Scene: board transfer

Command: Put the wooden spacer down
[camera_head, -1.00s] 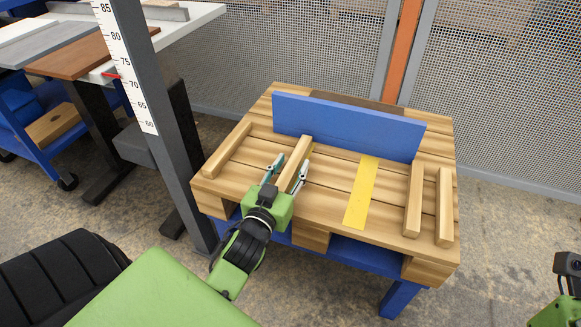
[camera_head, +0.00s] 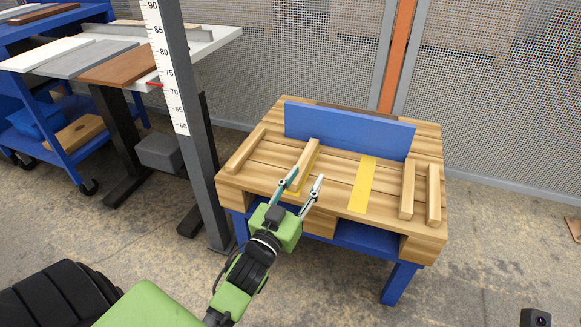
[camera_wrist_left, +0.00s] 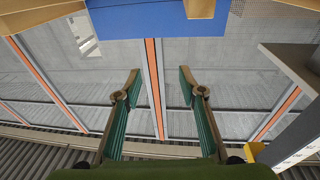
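The wooden spacer (camera_head: 307,154) is a light wood bar lying on the left yellow stripe (camera_head: 294,192) of the pallet top (camera_head: 333,178). Its far end is near the upright blue board (camera_head: 348,132). My left gripper (camera_head: 305,179) is at the spacer's near end, its fingers spread apart. In the left wrist view my left gripper (camera_wrist_left: 160,88) is also open, with nothing between the fingers. Whether a finger still touches the spacer cannot be told. Only a small dark part of my right arm shows at the bottom right; its gripper is out of view.
Other wooden bars lie on the pallet, one at the left (camera_head: 246,149) and two at the right (camera_head: 407,189). A second yellow stripe (camera_head: 362,184) between them is bare. A grey post with a height scale (camera_head: 177,100) stands close left of the pallet.

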